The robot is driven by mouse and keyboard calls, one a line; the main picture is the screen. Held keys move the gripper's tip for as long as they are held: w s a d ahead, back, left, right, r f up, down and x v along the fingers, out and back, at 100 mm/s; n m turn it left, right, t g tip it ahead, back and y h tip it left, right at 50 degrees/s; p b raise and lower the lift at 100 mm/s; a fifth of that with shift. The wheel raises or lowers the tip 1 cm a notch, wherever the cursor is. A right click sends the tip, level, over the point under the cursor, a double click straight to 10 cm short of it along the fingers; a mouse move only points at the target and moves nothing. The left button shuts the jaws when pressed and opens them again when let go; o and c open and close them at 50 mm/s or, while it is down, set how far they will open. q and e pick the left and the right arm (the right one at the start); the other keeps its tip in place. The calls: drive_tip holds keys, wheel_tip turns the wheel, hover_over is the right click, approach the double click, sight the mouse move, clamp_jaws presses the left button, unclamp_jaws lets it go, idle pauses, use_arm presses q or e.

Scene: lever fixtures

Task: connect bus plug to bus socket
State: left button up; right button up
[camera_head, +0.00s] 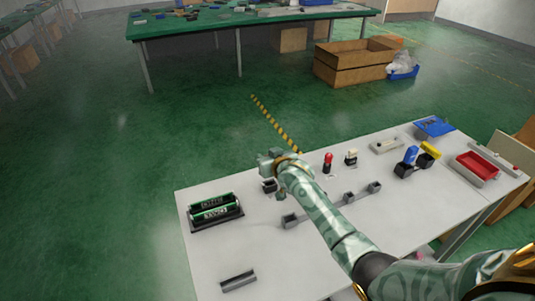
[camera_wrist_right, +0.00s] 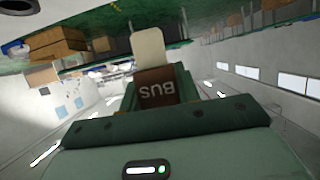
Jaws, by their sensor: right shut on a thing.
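The bus plug (camera_wrist_right: 157,88) is a brown block marked BUS with a cream-coloured end piece; it fills the middle of the right wrist view. My right gripper (camera_head: 272,165) is shut on it, above the far edge of the white table. In the head view the gripper and arm hide most of the plug. A small dark box (camera_head: 268,186) shows just below the gripper, partly covered; I cannot tell whether it is the bus socket. No socket marking is readable. My left gripper is not in view.
On the white table (camera_head: 290,262) stand a black and green lettered unit (camera_head: 215,211), a grey trough (camera_head: 238,281), a grey bar fixture (camera_head: 334,205), a red-topped lever (camera_head: 328,160), blue and yellow levers (camera_head: 411,155) and a red tray (camera_head: 476,166). The front middle is bare.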

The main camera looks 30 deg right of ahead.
drive_tip(key=shift+f+b, duration=1.05)
drive_tip(key=shift+f, duration=1.1)
drive_tip(key=shift+p, duration=0.3)
drive_tip(key=shift+p, duration=0.45)
drive_tip(key=shift+f+b, duration=1.35)
drive_tip(key=shift+f, duration=0.75)
drive_tip(key=o, duration=1)
drive_tip(key=shift+o, duration=0.2)
